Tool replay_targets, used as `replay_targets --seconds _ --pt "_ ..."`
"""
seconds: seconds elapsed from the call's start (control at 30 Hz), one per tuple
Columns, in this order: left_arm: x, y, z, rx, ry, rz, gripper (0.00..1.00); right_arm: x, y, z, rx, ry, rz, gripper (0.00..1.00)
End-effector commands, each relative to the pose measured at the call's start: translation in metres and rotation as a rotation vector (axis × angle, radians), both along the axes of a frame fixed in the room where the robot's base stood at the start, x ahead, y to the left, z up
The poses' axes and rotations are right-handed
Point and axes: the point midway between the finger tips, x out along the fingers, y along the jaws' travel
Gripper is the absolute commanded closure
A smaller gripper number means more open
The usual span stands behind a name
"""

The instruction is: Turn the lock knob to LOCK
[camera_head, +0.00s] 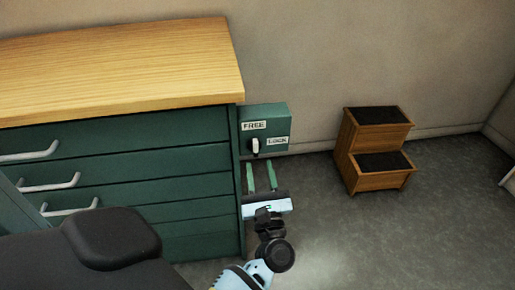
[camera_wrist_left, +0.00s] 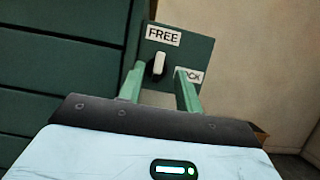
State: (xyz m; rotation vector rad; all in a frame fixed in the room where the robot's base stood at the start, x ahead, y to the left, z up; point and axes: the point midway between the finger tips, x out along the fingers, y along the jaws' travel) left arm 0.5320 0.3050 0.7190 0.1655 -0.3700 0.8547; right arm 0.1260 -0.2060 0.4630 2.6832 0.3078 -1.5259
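A green lock box is fixed to the right side of the drawer cabinet, with a FREE label (camera_head: 254,125) at the top and a LOCK label (camera_head: 277,141) at the right. Its white lock knob (camera_head: 255,146) stands upright, pointing up at FREE. The knob (camera_wrist_left: 158,65) also shows in the left wrist view, with a dark part beside it. My left gripper (camera_head: 260,167) is open, its two green fingers apart, just below the knob in the head view. In the wrist view the knob appears between the fingertips (camera_wrist_left: 160,71), nearer the left one; contact cannot be told. My right gripper is not in view.
The green drawer cabinet (camera_head: 140,188) with a wooden top (camera_head: 120,70) and metal handles stands at the left. A wooden step stool (camera_head: 358,162) with black treads stands on the floor to the right, against the wall. The grey floor between is clear.

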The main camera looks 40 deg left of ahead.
Motion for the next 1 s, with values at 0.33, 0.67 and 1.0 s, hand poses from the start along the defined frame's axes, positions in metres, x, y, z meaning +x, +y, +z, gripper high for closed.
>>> replay_targets --seconds 0.33,0.67,1.0 --pt "0.031 0.035 0.021 0.003 -0.001 -0.001 0.65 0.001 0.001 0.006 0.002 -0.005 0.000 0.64" --pt "0.041 0.048 0.026 0.004 0.003 -0.003 0.65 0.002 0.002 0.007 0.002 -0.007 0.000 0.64" --pt "0.041 0.048 0.026 0.004 0.003 -0.003 0.86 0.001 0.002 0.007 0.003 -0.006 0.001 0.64"
